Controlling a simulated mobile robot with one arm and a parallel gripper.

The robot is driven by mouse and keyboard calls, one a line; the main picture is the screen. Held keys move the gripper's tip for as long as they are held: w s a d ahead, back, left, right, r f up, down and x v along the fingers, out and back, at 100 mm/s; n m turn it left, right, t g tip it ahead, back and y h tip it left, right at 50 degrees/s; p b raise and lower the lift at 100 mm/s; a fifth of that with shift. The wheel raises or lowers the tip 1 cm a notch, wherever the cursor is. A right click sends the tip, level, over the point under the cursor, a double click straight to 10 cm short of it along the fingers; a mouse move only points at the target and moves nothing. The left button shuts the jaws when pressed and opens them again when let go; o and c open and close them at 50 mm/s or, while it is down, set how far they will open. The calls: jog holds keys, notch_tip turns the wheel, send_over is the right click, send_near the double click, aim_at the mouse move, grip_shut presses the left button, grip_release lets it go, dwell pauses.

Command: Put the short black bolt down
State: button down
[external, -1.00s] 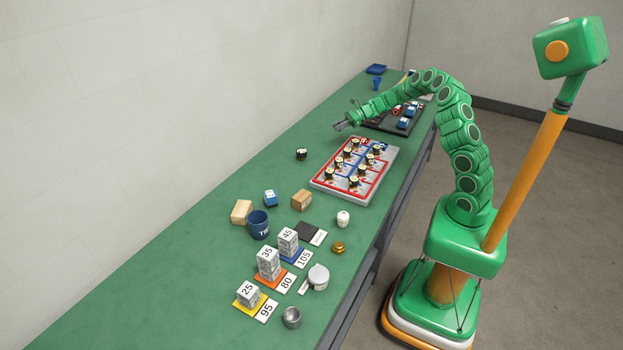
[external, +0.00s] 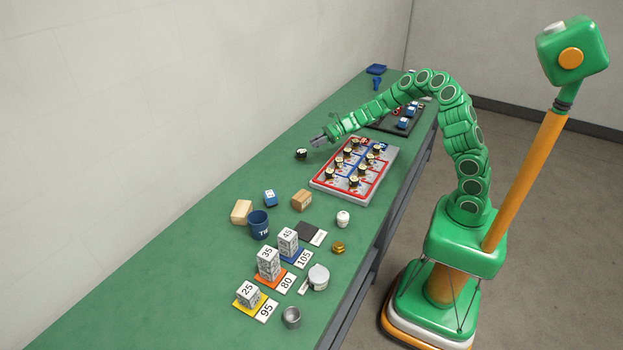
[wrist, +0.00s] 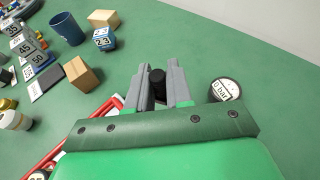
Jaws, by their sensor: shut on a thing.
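The short black bolt (wrist: 157,83) shows in the wrist view as a dark cylinder between the two grey fingers of my gripper (wrist: 159,70). My gripper is shut on it. In the external view my gripper (external: 317,141) is over the green bench (external: 180,240), just right of and behind a small round black gauge. The bolt is too small to make out there. I cannot tell how high it is above the bench.
The gauge marked "0 bar" (wrist: 226,89) is right of my gripper in the wrist view. A grey tray with red and blue outlines (external: 318,183) holds several black-topped parts. A blue mug (external: 258,226), a cardboard box (external: 302,200) and numbered blocks stand nearer. Bare bench lies along the wall.

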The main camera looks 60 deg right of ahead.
jog(key=s+a+g, duration=0.1)
jog(key=s+a, duration=0.2)
jog(key=a, duration=1.1)
send_over(280, 180)
jog(key=shift+n+y, duration=0.3)
jog(key=shift+n, duration=0.1)
jog(key=f, duration=0.6)
jog(key=s+f, duration=0.1)
jog(key=f, duration=0.2)
jog(key=shift+f, duration=0.1)
jog(key=shift+w+a+f, duration=0.1)
jog(key=shift+w+f, duration=0.35)
jog(key=shift+f, duration=1.5)
jog(key=shift+f, duration=0.2)
jog(key=c, duration=1)
grip_release()
jog(key=shift+r, duration=0.1)
